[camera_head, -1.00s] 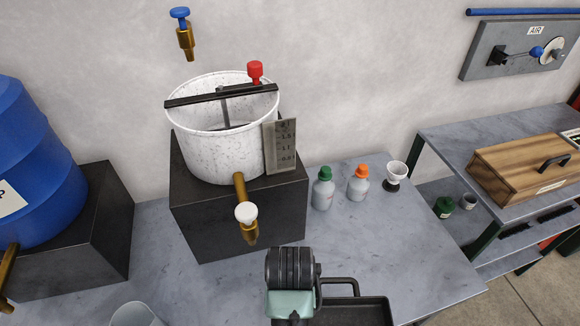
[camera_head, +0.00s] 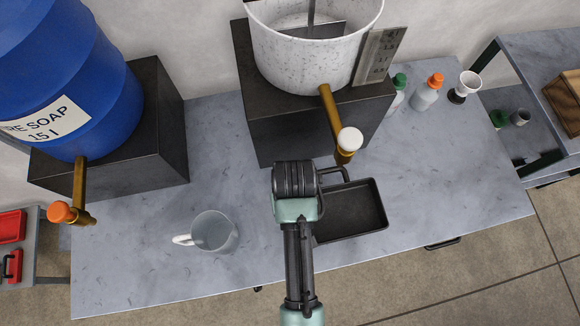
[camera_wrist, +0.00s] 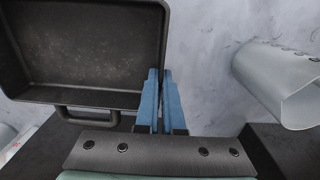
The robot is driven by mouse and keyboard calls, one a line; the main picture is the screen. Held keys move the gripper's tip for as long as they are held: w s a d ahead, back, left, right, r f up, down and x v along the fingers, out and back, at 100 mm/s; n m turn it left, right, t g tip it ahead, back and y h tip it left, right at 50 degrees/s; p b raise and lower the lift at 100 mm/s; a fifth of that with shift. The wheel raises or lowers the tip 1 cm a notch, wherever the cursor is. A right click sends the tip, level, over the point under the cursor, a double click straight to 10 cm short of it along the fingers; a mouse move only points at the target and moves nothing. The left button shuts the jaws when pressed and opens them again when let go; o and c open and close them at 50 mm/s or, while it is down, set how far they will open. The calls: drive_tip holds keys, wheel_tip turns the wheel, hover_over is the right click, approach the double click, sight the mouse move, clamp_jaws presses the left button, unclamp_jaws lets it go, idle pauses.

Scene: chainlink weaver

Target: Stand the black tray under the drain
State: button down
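The black tray (camera_head: 350,212) is level, with its open side up, over the grey bench near its front edge. Its loop handle (camera_head: 334,174) points toward the white speckled pot (camera_head: 318,55). The pot's drain is a brass pipe (camera_head: 331,112) with a white knob (camera_head: 350,139) and a downward nozzle. In the head view the nozzle shows just behind the tray, near the handle. My gripper (camera_wrist: 160,76) has its blue fingers close together at the tray's side wall, which runs between them. The handle is beside the fingers. I cannot tell whether the tray touches the bench.
A clear jug (camera_head: 214,233) stands on the bench left of my gripper. A blue soap barrel (camera_head: 60,75) with an orange-knobbed tap is at left on a black block. The bench right of the tray is clear.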

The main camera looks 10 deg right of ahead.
drive_tip(key=shift+f, duration=3.05)
drive_tip(key=shift+f, duration=0.2)
drive_tip(key=c, duration=1)
unclamp_jaws()
drive_tip(key=shift+c, duration=0.2)
wheel_tip(320, 180, up, 11)
drive_tip(key=shift+r, duration=0.2)
drive_tip(key=shift+o, duration=0.4)
drive_tip(key=shift+r, duration=0.5)
